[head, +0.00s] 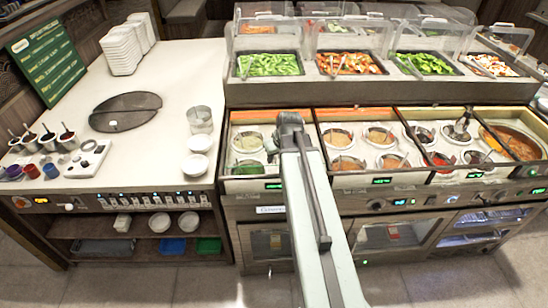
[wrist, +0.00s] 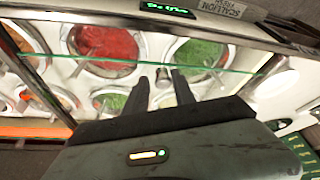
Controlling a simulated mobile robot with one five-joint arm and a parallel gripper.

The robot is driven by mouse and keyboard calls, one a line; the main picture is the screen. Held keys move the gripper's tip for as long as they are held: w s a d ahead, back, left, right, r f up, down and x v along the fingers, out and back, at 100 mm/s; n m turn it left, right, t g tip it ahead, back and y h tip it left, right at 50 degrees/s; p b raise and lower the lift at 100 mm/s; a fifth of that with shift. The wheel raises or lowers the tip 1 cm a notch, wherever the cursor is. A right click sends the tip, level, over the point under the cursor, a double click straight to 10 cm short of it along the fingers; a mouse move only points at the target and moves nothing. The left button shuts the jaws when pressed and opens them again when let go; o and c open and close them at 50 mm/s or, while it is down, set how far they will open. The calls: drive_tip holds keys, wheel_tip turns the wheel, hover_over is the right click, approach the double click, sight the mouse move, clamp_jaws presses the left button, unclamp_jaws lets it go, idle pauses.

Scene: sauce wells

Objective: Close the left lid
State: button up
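My gripper (head: 290,122) is over the left sauce section (head: 236,130) in the head view; its fingers are mostly hidden by my arm. In the wrist view its two dark fingers (wrist: 160,80) are apart with nothing between them. A clear panel with a thin green edge (wrist: 220,69) crosses just beyond the fingertips; it may be the left lid. I cannot tell its angle or whether the fingers touch it. Wells of red sauce (wrist: 105,45) and green sauce (wrist: 196,53) show past that edge.
More sauce sections (head: 372,180) continue to the right. Clear covers (head: 265,35) stand over food trays behind. The left counter (head: 60,110) holds a dark round board (head: 125,103), white stacked containers (head: 122,50), small cups and a glass (head: 199,120). Its middle is largely clear.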

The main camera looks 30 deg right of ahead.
drive_tip(key=shift+w+a, duration=0.1)
drive_tip(key=shift+a, duration=0.05)
drive_tip(key=p+v, duration=0.7)
drive_tip(key=shift+s+r, duration=0.25)
drive_tip(key=shift+r, duration=0.1)
